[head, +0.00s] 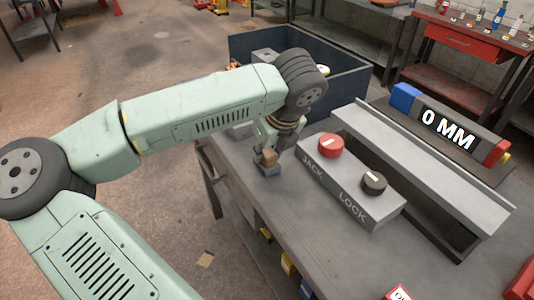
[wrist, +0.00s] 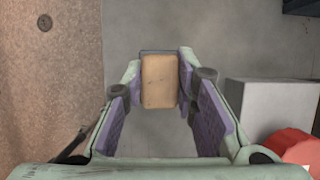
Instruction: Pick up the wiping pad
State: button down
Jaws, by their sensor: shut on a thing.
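The wiping pad (head: 266,170) has a tan wooden grip on a blue-grey base and is near the bench's left edge in the head view. In the wrist view its tan top (wrist: 159,82) sits between the purple-lined fingers. My gripper (head: 268,153) comes down from above and is shut on the pad's grip, one finger on each side. The pad looks level and low over the bench top (head: 320,235). I cannot tell whether its base touches the bench.
Right of the pad is a grey box marked JACK and LOCK (head: 345,192), with a red knob (head: 331,146) and a black knob (head: 374,183). Behind it are a metal rail (head: 420,170) and a "0 MM" display (head: 449,130). A dark blue bin (head: 345,95) stands at the back.

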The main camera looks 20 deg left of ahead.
jog(key=shift+r+b, duration=0.45)
jog(key=shift+r, duration=0.15)
jog(key=shift+s+a+r+b, duration=0.1)
jog(key=shift+s+r+b, duration=0.15)
jog(key=shift+r, duration=0.2)
jog(key=shift+s+a+r+b, duration=0.1)
jog(key=shift+s+r+b, duration=0.05)
jog(key=shift+r+b, duration=0.25)
jog(key=s+a+r+b, duration=0.1)
jog(key=s+b, duration=0.1)
jog(key=s, duration=0.5)
jog(key=s+a+b, duration=0.1)
jog(key=s+b, duration=0.1)
jog(key=s, duration=0.6)
jog(key=shift+a+r, duration=0.35)
jog(key=shift+r, duration=0.05)
jog(key=c, duration=1.9)
grip_release()
jog(key=c, duration=0.4)
jog(key=shift+f, duration=0.1)
